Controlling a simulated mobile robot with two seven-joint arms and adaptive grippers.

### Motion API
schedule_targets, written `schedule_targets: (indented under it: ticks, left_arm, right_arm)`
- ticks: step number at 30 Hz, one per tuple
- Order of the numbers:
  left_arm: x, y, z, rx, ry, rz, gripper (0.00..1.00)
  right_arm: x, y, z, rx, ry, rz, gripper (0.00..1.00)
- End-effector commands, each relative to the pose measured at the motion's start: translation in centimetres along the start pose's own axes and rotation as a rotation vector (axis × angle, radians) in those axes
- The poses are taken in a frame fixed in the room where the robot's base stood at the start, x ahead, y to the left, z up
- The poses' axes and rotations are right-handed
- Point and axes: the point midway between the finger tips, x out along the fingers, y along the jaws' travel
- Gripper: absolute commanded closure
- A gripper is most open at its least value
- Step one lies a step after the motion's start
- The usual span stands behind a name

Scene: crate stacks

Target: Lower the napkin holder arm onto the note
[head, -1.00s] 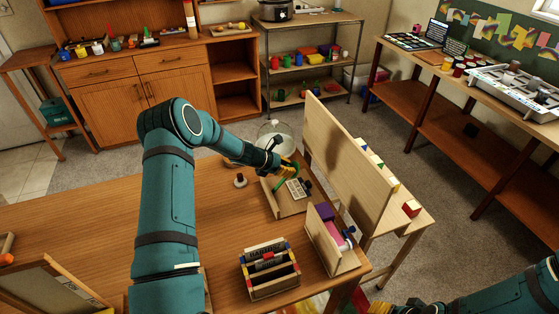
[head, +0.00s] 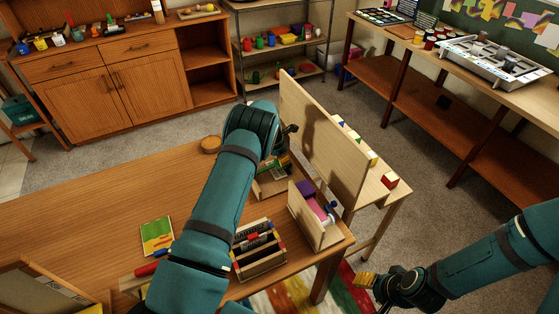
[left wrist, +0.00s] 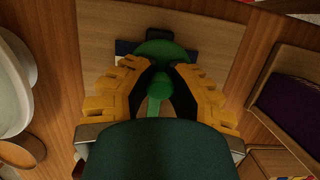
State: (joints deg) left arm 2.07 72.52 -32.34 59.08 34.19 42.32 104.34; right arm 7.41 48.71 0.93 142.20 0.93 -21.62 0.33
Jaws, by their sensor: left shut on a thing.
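The napkin holder shows in the head view as a light wooden tray (head: 268,189) at the table's far right, mostly hidden by my left arm. In the left wrist view its wooden base (left wrist: 100,35) lies below the fingers. Its green arm (left wrist: 158,87), with a wide rounded end, runs between the yellow fingertips. My left gripper (left wrist: 157,95) is shut on this green arm; it is largely hidden in the head view (head: 277,164). I cannot make out the note, or whether the arm touches it.
A tall wooden panel (head: 325,135) stands just right of the holder. A wooden box with purple contents (head: 300,213) and a slatted caddy (head: 262,266) stand nearer. A pale round dish (left wrist: 12,85) lies left of the holder.

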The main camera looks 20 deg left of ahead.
Motion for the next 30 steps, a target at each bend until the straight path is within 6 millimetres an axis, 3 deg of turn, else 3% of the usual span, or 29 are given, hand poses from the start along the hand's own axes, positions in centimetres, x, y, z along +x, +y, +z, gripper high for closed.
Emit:
schedule_targets:
  ticks: [1, 5, 22, 24, 26, 30]
  left_arm:
    - [0.91, -0.2, -0.32, -0.003, 0.003, -0.006, 1.0]
    - [1.34, -0.24, -0.35, -0.005, 0.003, -0.007, 1.0]
    - [1.59, -0.32, -0.49, -0.005, 0.005, -0.01, 1.0]
    - [1.61, -0.32, -0.5, -0.005, 0.005, -0.01, 0.67]
    - [1.62, -0.32, -0.52, -0.005, 0.005, -0.01, 0.46]
    - [1.58, -0.26, -0.51, -0.005, 0.005, -0.009, 0.46]
  right_arm:
    - [0.73, 0.25, 0.08, 0.0, 0.0, 0.001, 0.46]
    - [1.23, 0.44, 0.36, -0.002, -0.006, 0.0, 0.46]
    - [1.46, 0.5, 0.59, -0.005, -0.011, -0.001, 0.46]
    - [1.47, 0.5, 0.59, -0.005, -0.011, -0.001, 0.46]
    - [1.47, 0.51, 0.59, -0.005, -0.011, -0.001, 0.46]
    - [1.47, 0.51, 0.59, -0.004, -0.011, -0.001, 0.46]
